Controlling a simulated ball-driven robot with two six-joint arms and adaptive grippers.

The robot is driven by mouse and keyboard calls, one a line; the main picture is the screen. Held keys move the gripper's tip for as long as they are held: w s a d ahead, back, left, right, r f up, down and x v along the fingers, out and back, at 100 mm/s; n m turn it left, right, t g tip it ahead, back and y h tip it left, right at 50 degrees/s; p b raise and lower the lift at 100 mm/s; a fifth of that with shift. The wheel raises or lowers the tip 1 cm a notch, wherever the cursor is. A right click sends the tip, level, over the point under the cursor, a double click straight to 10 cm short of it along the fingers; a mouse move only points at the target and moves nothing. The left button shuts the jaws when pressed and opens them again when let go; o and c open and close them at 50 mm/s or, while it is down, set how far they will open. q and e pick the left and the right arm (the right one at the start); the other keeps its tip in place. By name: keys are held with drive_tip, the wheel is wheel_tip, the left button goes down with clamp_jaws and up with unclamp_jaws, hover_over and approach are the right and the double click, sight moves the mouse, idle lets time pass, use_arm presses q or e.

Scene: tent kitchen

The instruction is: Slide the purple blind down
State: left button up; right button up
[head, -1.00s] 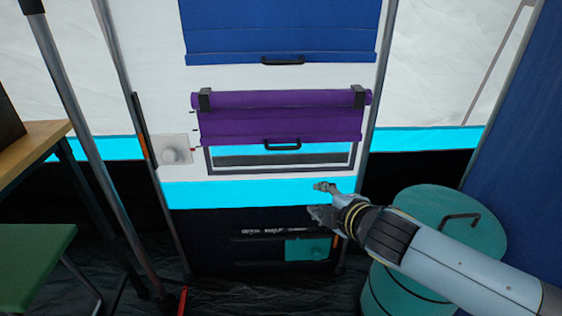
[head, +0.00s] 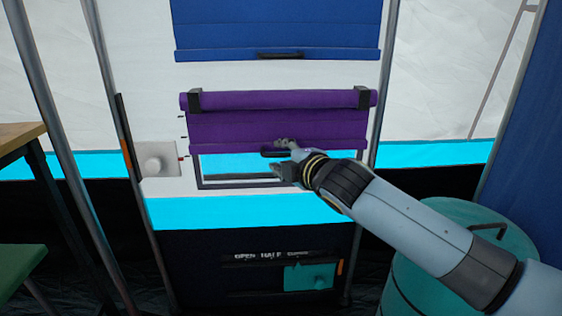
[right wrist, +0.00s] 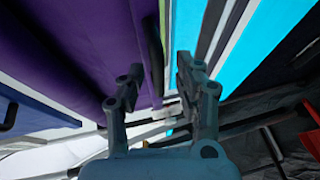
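The purple blind (head: 230,128) hangs from its roll on the white panel, partly lowered. Its bottom edge lies across the upper part of a dark-framed window opening (head: 228,168), whose lower part shows uncovered. The blind's black handle (head: 268,153) is at the middle of the bottom edge, partly hidden by my right gripper (head: 276,157). That gripper is at the handle with one finger above and one below. In the right wrist view its fingers (right wrist: 160,85) are apart, with the dark handle (right wrist: 153,42) between or just beyond them; contact cannot be told. My left gripper is not in view.
A blue blind (head: 278,30) hangs above. A white knob plate (head: 158,165) is left of the window. Below is a teal slider (head: 309,277) with open and half labels. A teal drum (head: 436,270) stands right, a wooden table (head: 20,135) left.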

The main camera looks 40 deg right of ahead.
drive_tip(key=shift+w, duration=0.35)
clamp_jaws()
idle(0.3)
